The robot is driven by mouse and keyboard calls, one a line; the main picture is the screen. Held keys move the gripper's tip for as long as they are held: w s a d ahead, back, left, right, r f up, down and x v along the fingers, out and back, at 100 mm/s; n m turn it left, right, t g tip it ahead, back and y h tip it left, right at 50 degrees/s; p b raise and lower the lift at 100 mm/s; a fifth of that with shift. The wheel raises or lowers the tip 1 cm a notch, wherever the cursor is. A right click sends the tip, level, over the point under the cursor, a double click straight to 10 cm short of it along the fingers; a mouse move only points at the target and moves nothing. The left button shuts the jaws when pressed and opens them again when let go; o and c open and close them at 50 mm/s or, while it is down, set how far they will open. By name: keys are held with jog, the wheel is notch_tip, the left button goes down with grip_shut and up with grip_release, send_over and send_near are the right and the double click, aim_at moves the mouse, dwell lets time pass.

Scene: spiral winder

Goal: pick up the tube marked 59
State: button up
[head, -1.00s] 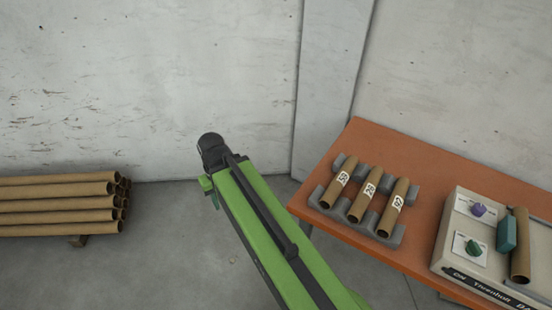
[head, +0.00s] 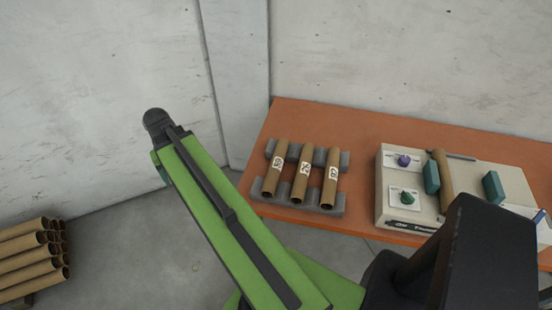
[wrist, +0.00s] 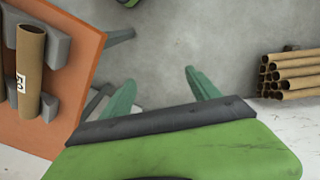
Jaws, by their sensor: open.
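Three brown cardboard tubes lie side by side in a grey rack on the orange table: left tube (head: 275,171), middle tube (head: 301,176), right tube (head: 330,180). Each has a white number label. The wrist view shows one labelled tube (wrist: 30,70) at the left, seemingly the left one, and an edge of another. My gripper (wrist: 161,80) is open and empty over the floor, apart from the tubes. In the head view my arm's end is left of the rack and its fingers are mostly hidden.
The grey rack (head: 338,204) sits near the left end of the table (head: 290,112). A machine panel (head: 384,215) with knobs, teal blocks and a tube stands right of it. A stack of tubes (head: 35,255) lies at lower left. Walls stand behind; bare floor lies between.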

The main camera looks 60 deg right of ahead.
jog(key=s+d+r+m+p, duration=0.15)
jog(key=s+d, duration=0.25)
jog(key=d, duration=0.4)
jog(key=s+d+r+m+p, duration=0.1)
jog(key=s+d+r+m, duration=0.2)
jog(key=d, duration=0.5)
jog(key=r+m+p, duration=0.1)
jog(key=m+p, duration=0.1)
jog(key=m, duration=0.2)
send_over(275, 162)
jog(key=f+b, duration=1.2)
jog(key=shift+a, duration=0.35)
jog(key=f+b, duration=0.1)
jog(key=b, duration=0.1)
jog(key=f+b, duration=0.3)
jog(key=f, duration=0.1)
jog(key=shift+d+f+b, duration=0.2)
jog(key=shift+d+b, duration=0.15)
jog(key=shift+b, duration=0.05)
jog(key=shift+r, duration=0.2)
jog(key=c, duration=1.5)
